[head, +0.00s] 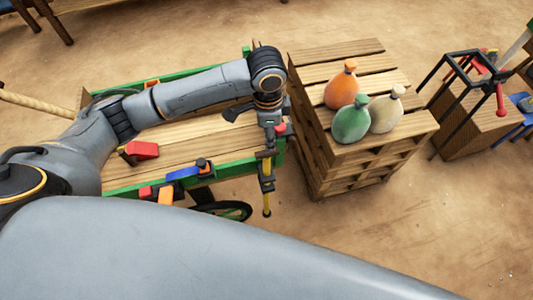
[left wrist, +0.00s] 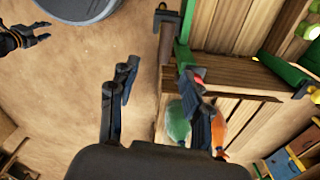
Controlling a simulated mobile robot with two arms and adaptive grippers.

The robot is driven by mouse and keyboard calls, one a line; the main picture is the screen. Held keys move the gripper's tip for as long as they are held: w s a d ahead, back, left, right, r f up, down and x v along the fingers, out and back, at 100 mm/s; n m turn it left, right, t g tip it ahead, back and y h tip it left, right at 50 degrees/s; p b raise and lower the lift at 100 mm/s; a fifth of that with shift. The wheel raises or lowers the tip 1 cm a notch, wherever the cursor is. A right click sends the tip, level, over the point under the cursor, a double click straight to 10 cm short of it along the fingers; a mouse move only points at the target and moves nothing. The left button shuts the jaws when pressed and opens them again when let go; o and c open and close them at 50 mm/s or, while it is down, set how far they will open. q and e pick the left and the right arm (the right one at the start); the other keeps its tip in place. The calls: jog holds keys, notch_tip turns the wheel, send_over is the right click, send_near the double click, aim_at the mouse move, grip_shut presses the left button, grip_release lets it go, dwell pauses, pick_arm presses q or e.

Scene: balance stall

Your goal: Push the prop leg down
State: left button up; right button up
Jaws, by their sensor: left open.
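The prop leg (head: 267,203) hangs at the near right corner of the green-edged wooden cart (head: 222,170). I cannot tell whether a finger touches the leg. My right gripper (left wrist: 30,37) shows at the upper left of the wrist view, fingers apart and empty.
Red (head: 142,150) and blue (head: 183,173) pieces are on the cart. A wheel (head: 232,210) is below. Sandy floor is clear at the lower right.

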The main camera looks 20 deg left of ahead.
aim_at(266, 156)
pick_arm(q)
jog(key=f, duration=0.8)
jog(key=a+f, duration=0.1)
jog(key=f, duration=0.4)
jog(key=shift+w+f, duration=0.1)
jog(key=shift+w, duration=0.1)
jog(key=shift+c, duration=0.4)
grip_shut()
